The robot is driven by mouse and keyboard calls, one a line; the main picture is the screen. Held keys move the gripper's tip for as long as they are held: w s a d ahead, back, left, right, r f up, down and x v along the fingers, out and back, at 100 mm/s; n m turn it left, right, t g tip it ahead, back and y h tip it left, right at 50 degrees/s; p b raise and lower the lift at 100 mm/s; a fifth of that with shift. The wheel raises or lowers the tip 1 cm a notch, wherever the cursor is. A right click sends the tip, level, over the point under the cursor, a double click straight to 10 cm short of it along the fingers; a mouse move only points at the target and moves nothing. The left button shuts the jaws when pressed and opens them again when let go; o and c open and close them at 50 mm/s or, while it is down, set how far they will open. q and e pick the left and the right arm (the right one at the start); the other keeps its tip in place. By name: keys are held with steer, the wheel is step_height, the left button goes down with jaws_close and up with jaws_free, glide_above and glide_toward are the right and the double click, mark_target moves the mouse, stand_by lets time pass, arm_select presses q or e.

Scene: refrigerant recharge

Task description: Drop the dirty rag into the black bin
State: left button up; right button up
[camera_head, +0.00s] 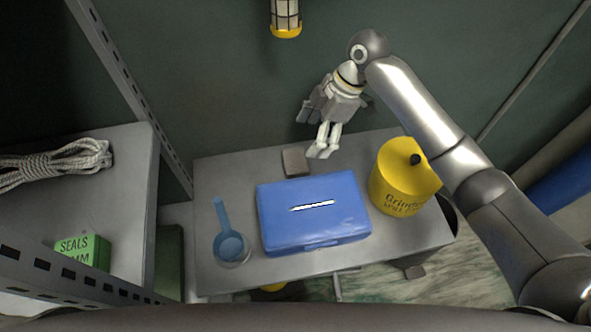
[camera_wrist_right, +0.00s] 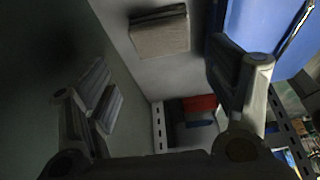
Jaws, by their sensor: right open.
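A small grey-brown folded block, which looks like the dirty rag (camera_head: 295,162), lies on the grey metal table (camera_head: 225,185) near its back edge, behind the blue case. The rag also shows at the top of the right wrist view (camera_wrist_right: 160,35). My right gripper (camera_head: 311,134) is open and empty above and a little behind the rag; its fingers spread wide in the wrist view (camera_wrist_right: 165,88). A dark rounded rim, probably the black bin (camera_head: 449,214), shows beyond the table's right end, mostly hidden by the yellow container and my right arm. My left gripper is not in view.
A blue case (camera_head: 312,212) fills the table's middle. A yellow container (camera_head: 398,180) stands at its right end, a cup with a blue-handled tool (camera_head: 230,246) at front left. A shelf with rope (camera_head: 55,163) and a green box (camera_head: 83,252) is at left.

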mark_target(296, 161)
steer(key=x, duration=1.1)
steer(key=shift+s+r+p, duration=0.1)
steer(key=shift+p, duration=0.3)
steer(key=shift+c, duration=0.2)
steer(key=c, duration=0.6)
step_height(296, 161, up, 10)
steer(key=shift+r, duration=0.1)
